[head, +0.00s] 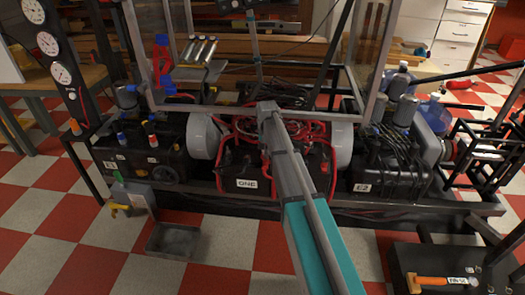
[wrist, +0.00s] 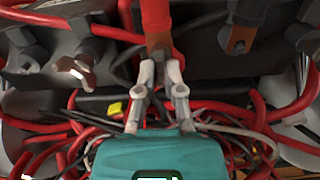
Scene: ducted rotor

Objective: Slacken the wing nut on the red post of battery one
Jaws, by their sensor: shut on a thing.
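Battery one is a black box with a white label reading ONE (head: 247,183) in the head view, behind my arm and under red tubing. In the wrist view, a thick red cable (wrist: 155,14) comes down to a copper-coloured lug (wrist: 159,41) at the red post. My gripper (wrist: 160,70) reaches up to the foot of this lug, its two grey fingers closed in around the wing nut there. The fingertips hide most of that nut, so its turn angle cannot be told.
Another copper lug (wrist: 238,40) with a dark bolt is at the right. Red and black cables (wrist: 255,115) crowd around the fingers. A battery labelled E2 (head: 362,187) stands to the right, and a metal tray (head: 173,240) lies on the checkered floor.

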